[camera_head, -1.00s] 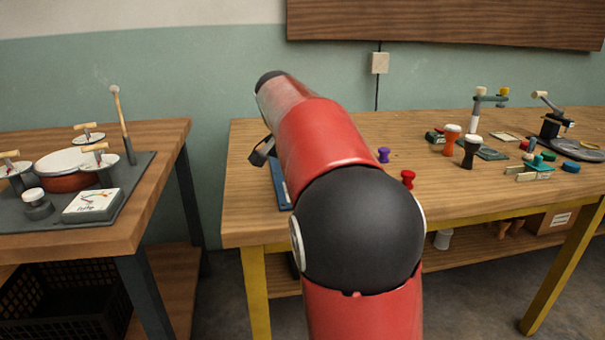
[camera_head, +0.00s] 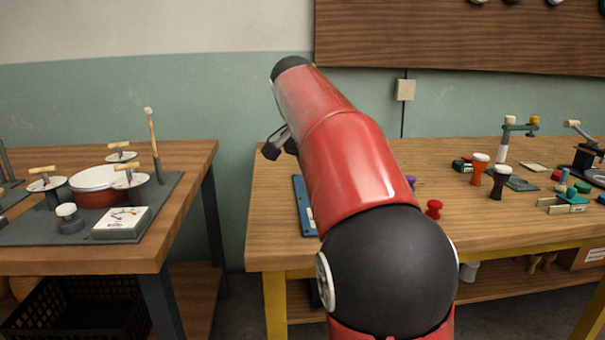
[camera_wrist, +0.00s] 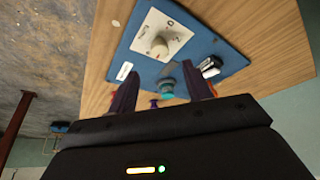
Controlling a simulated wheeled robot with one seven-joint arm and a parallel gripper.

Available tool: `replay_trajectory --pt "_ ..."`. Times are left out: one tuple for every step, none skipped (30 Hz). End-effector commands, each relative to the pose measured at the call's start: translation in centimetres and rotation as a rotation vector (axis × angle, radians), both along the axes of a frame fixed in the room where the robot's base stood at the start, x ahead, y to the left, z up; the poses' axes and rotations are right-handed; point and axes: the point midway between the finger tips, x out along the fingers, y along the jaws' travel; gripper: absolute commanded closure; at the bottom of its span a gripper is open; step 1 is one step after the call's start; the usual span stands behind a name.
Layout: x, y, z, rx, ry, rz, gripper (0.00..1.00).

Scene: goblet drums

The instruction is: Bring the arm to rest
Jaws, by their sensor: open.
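My gripper (camera_wrist: 160,86) shows two dark fingers standing apart in the wrist view, with nothing held between them. In the head view only a small dark part of my gripper (camera_head: 276,144) shows to the left of my red arm, above the left end of the wooden workbench (camera_head: 270,240). The arm is raised and bent over that bench, and hides part of it. A blue board (camera_head: 304,205) lies under the arm; in the wrist view the blue board (camera_wrist: 205,40) carries a white plate with a knob (camera_wrist: 159,47) and a teal round piece (camera_wrist: 167,86).
A red spool-shaped piece (camera_head: 434,209) and a purple one (camera_head: 410,182) stand right of the arm. An orange goblet drum (camera_head: 480,168) and a black one (camera_head: 498,181) stand farther right. A second table (camera_head: 180,155) at left holds a drum (camera_head: 95,188). A gap separates the tables.

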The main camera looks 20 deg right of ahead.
Motion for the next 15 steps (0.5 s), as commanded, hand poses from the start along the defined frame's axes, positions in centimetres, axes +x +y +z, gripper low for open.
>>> replay_trajectory --pt "0.0 0.0 0.0 0.000 0.000 0.000 0.50" --pt "0.0 0.0 0.0 0.000 0.000 0.000 0.50" --pt "0.0 0.0 0.0 0.000 0.000 0.000 0.50" --pt "-0.1 0.0 0.0 0.001 0.000 0.002 0.50" --pt "-0.2 0.0 0.0 0.002 0.000 0.008 0.50" --pt "-0.5 0.1 -0.1 0.006 0.000 0.022 0.50" --pt "-0.9 0.3 -0.2 0.009 0.000 0.038 0.50" --pt "-1.4 0.5 -0.3 0.015 -0.001 0.061 0.50" --pt "-2.3 0.8 -0.5 0.024 -0.003 0.102 0.50" --pt "-3.1 1.2 -0.8 0.033 -0.002 0.138 0.50" --pt "-4.1 1.6 -1.1 0.040 -0.004 0.181 0.50" --pt "-5.4 2.3 -1.7 0.048 -0.007 0.248 0.50" --pt "-6.6 2.9 -2.2 0.055 -0.010 0.301 0.50" --pt "-7.8 3.5 -2.8 0.059 -0.016 0.355 0.50" --pt "-9.4 4.5 -3.7 0.063 -0.022 0.429 0.50"
